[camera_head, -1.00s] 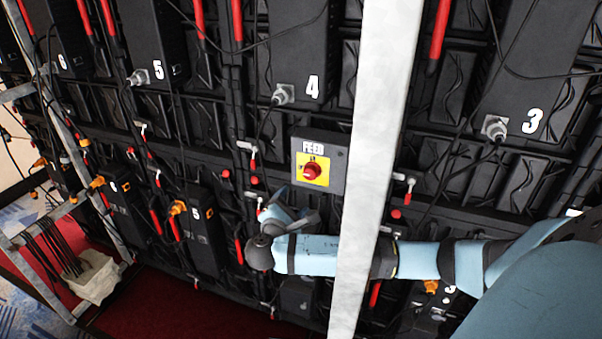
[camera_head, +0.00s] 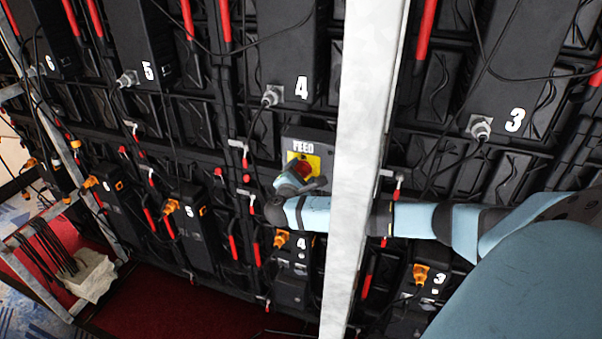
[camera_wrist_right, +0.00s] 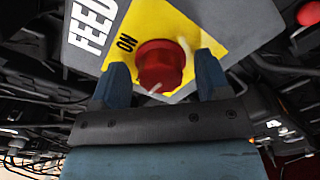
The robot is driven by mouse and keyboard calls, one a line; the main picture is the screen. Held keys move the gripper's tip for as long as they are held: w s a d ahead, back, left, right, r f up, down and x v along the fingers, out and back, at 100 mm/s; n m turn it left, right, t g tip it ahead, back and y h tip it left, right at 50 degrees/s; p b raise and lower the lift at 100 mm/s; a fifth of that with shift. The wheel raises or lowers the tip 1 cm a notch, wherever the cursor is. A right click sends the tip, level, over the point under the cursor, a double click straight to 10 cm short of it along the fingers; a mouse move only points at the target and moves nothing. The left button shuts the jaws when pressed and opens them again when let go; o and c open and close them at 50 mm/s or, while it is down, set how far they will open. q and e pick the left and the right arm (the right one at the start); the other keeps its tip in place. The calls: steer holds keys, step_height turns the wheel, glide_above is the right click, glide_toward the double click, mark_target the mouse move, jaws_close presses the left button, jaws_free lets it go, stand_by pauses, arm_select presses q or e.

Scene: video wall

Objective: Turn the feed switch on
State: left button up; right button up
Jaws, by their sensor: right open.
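The feed switch is a red knob (camera_head: 301,170) on a yellow plate, set in a grey box (camera_head: 318,136) lettered "FEED". In the head view my right gripper (camera_head: 304,183) is at the lower part of the plate and partly covers it. In the right wrist view the red knob (camera_wrist_right: 160,66) lies between the two blue fingers of my right gripper (camera_wrist_right: 160,80), with a gap on each side. The fingers are open, and "ON" shows on the yellow plate (camera_wrist_right: 198,40) left of the knob. My left gripper is in neither view.
A pale metal post (camera_head: 358,150) stands upright in front of my right forearm, close to the right of the switch box. Black panels with cables and red handles fill the wall. A white sack (camera_head: 92,275) sits at the lower left.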

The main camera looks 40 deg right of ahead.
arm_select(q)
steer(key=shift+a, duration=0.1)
arm_select(e)
steer(key=c, duration=0.9)
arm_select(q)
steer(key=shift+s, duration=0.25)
arm_select(e)
steer(key=shift+c, duration=0.2)
